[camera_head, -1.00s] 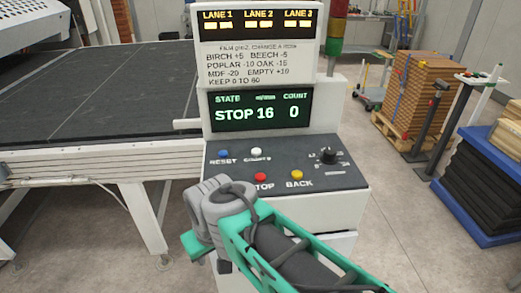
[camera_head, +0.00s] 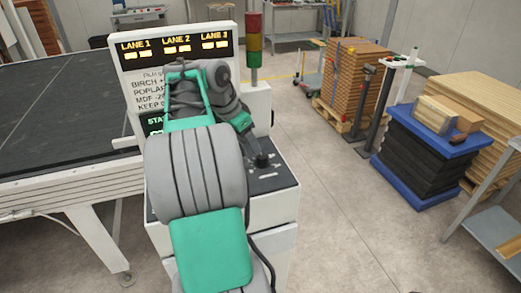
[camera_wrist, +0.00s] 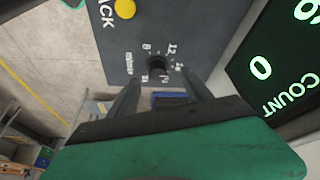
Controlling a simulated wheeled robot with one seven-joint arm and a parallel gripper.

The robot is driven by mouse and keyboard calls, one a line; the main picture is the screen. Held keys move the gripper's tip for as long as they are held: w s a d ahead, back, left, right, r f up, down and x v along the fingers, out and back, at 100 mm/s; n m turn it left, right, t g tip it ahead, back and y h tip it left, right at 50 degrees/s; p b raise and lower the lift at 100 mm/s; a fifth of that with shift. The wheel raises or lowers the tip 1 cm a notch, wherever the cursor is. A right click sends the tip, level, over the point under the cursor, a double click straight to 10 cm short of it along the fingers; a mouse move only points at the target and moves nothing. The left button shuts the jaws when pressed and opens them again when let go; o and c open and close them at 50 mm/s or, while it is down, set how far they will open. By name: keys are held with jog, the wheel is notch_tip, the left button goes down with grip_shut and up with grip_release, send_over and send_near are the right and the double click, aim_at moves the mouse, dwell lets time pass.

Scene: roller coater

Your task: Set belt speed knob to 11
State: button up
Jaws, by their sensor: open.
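The black belt speed knob (camera_head: 262,160) stands at the right of the dark control panel (camera_head: 274,183), just ahead of my fingers. In the wrist view the knob (camera_wrist: 157,66) shows in the middle, with dial numbers around it; its exact setting is too small to read. My gripper (camera_wrist: 162,79) is open and empty, with one dark finger on each side of the knob's lower edge; I cannot tell whether they touch it. The display (camera_wrist: 275,60) shows COUNT 0 and part of another digit. My arm hides most of the display in the head view.
The lane sign (camera_head: 175,46) and signal tower (camera_head: 254,42) rise behind the panel. The conveyor (camera_head: 60,105) lies to the left.

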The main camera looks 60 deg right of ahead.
aim_at(262, 156)
jog(key=shift+m, duration=0.5)
jog(key=x, duration=0.2)
jog(key=s+x, duration=0.1)
jog(key=x, duration=0.2)
jog(key=d+x, duration=0.1)
jog(key=x, duration=0.2)
jog(key=shift+s+r, duration=0.2)
jog(key=shift+r, duration=0.1)
grip_shut()
